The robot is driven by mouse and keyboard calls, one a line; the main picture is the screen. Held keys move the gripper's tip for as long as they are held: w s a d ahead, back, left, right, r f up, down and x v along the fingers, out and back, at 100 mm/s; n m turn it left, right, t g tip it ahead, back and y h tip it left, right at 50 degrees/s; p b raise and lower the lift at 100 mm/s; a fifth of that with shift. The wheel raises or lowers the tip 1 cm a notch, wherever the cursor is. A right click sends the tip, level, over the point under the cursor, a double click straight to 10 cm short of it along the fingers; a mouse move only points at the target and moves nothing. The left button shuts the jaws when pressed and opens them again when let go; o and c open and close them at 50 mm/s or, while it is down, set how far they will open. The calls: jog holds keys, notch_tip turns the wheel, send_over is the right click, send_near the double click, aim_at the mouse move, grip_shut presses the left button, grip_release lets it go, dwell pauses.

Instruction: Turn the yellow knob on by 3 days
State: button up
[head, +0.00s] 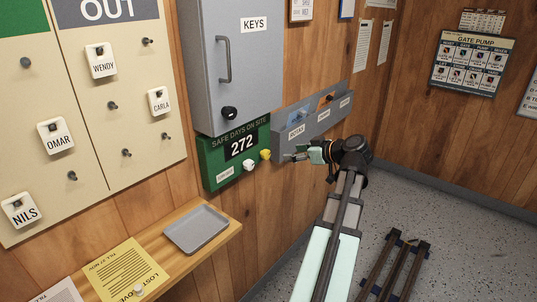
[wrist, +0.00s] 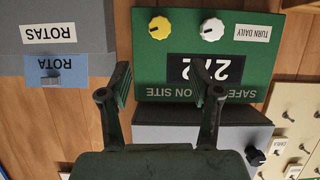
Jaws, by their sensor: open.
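The green "SAFE DAYS ON SITE" counter (head: 210,168) hangs on the wooden wall under the grey key cabinet and reads 272. Its yellow knob (head: 265,154) is at the lower right, with a white knob (head: 248,165) beside it. My gripper (head: 295,155) is to the right of the yellow knob, apart from it. In the wrist view the counter is upside down, and the yellow knob (wrist: 159,28) lies beyond my fingertips, between their lines. My gripper (wrist: 165,85) is open with nothing between its fingers.
The grey KEYS cabinet (head: 215,75) juts out above the counter. A grey rota rack (head: 305,118) holding papers is on the wall close to my gripper. A wooden shelf (head: 215,245) with a grey tray (head: 196,230) is below. Name tags hang on the board at left.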

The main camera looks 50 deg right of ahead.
aim_at(268, 154)
jog(key=p+x, duration=0.1)
jog(key=x, duration=1.1)
jog(key=shift+w+f, duration=0.25)
jog(key=shift+w, duration=0.05)
jog(key=c, duration=1.1)
